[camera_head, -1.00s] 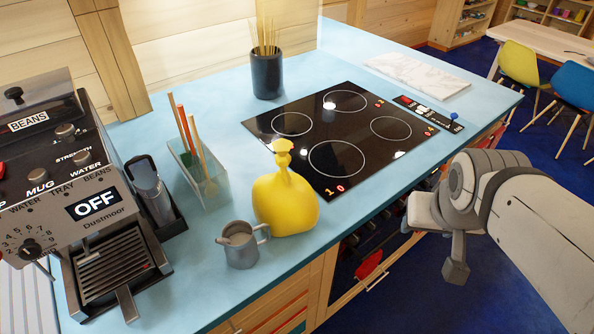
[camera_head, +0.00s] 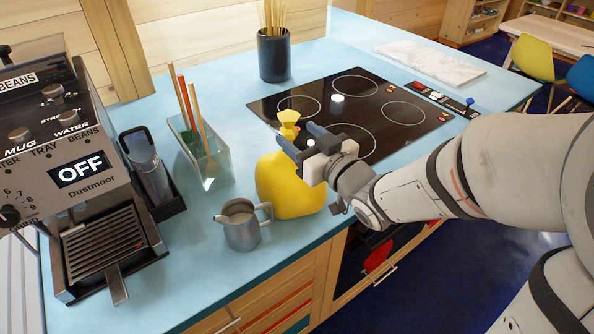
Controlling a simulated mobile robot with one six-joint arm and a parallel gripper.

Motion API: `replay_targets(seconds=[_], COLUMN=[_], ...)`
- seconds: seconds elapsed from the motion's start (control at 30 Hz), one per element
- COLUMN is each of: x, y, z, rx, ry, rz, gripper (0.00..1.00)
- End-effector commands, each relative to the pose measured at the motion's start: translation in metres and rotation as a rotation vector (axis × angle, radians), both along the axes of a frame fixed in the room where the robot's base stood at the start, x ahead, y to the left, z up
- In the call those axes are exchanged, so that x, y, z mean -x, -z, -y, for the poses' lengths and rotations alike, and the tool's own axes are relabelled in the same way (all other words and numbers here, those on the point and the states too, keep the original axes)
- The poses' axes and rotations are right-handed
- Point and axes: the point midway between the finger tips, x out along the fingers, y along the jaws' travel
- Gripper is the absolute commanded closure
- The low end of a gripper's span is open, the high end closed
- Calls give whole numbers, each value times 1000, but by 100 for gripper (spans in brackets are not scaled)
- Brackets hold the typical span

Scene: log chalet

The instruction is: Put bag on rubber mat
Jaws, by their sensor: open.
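A yellow bag (camera_head: 284,188) with a pinched neck and flared top stands upright on the blue counter, left of the cooktop. My gripper (camera_head: 300,138) is open, with its dark blue fingers close to the bag's neck at its upper right. I cannot tell whether they touch it. The gripper covers part of the bag's right side. No plainly recognisable rubber mat shows. A black tray-like base (camera_head: 170,210) under a metal container lies beside the coffee machine; I cannot tell whether it is the mat.
A metal jug (camera_head: 241,230) stands just in front of the bag. A clear holder with utensils (camera_head: 207,165) is to its left, by the coffee machine (camera_head: 75,165). Behind are the black cooktop (camera_head: 385,92) and a dark pot of sticks (camera_head: 273,57). A marble board (camera_head: 430,66) lies far right.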

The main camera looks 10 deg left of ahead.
Motion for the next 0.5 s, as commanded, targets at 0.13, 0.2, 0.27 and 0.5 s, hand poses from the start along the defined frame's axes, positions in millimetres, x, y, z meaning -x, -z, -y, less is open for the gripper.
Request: replay_targets(seconds=[0.13,0.2,0.27,0.5], x=[-3,-6,-8,-15], y=[-7,-8,-8,-6], z=[-6,-9,-11,-18], rx=[-6,-6,-5,-5], ry=[-10,-10,-11,-6], rz=[-1,-3,-3,0], gripper=[42,42,42,42])
